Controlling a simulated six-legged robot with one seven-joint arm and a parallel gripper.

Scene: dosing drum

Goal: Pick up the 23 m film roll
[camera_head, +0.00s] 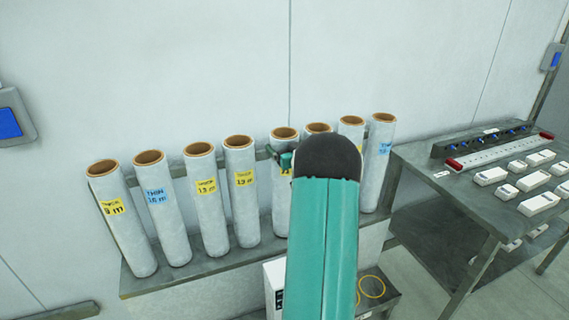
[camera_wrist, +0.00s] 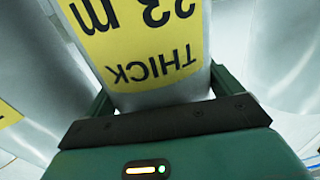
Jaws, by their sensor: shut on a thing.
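The 23 m film roll (camera_wrist: 165,50) fills the middle of the wrist view, a pale cylinder with a yellow label reading "THICK" and "23 m" upside down. My gripper (camera_wrist: 160,88) is shut on it, with one green finger on each side. In the head view it appears to be the fifth roll from the left (camera_head: 280,205), upright in the row on the shelf. The green tip of my gripper (camera_head: 283,160) shows at its upper part. My arm hides its right side, and its label cannot be read there.
Other rolls stand close on both sides, including a yellow-labelled one (camera_head: 241,190) to the left and a blue-labelled one (camera_head: 380,165) at the right end. They stand on a grey shelf (camera_head: 150,280) against the wall. A table (camera_head: 460,195) with white boxes is at right.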

